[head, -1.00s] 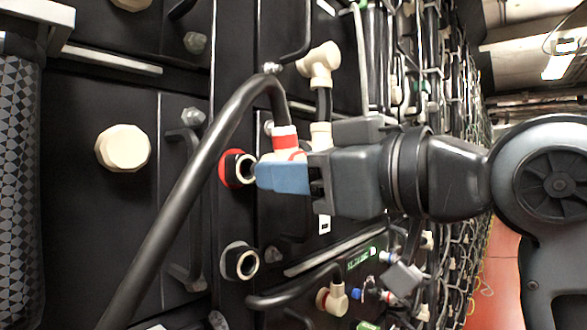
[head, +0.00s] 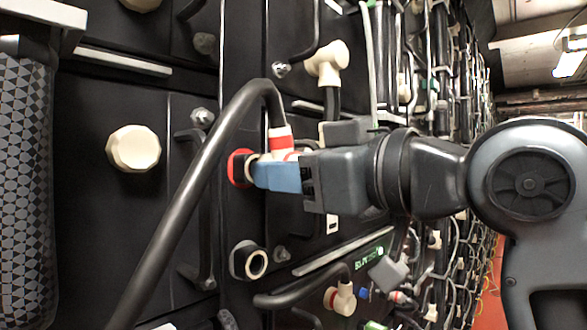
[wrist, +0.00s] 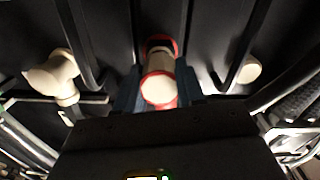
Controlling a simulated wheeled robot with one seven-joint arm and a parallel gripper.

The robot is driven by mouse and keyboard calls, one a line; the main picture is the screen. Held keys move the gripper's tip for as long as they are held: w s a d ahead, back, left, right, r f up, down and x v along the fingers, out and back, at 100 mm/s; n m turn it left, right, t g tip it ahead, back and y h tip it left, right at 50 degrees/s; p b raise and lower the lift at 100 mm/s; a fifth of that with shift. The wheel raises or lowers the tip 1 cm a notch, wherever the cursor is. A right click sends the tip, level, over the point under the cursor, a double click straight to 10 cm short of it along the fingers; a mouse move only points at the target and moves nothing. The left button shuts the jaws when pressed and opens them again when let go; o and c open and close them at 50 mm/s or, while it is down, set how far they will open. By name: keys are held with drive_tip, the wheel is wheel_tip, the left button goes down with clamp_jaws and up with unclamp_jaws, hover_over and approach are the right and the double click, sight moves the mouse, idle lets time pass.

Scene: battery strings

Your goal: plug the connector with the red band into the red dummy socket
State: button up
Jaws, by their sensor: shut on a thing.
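The white elbow connector with the red band (head: 281,140) is on the end of a thick black cable. My gripper (head: 264,177) is shut on it, with blue fingers on either side; it also shows in the wrist view (wrist: 158,90). The red dummy socket (head: 235,165) is on the black panel directly in front of the connector, and its red rim (wrist: 161,39) shows just beyond the connector in the wrist view. The connector's nose is at the socket mouth, roughly in line; fingers and connector hide how deep it sits.
A dark-rimmed socket (head: 250,262) is below the red one. The black cable (head: 190,205) arches down left across the panel. A cream knob (head: 133,148) is left; another cream elbow connector (head: 327,62) is above. A cable with a cream connector (head: 340,298) is below.

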drive_tip(key=shift+w+a, duration=0.45)
drive_tip(key=shift+a, duration=0.15)
drive_tip(key=o, duration=1.2)
drive_tip(key=shift+o, duration=0.2)
drive_tip(key=b+v, duration=0.1)
drive_tip(key=v, duration=0.6)
drive_tip(key=shift+s+d, duration=0.25)
drive_tip(key=shift+d, duration=0.05)
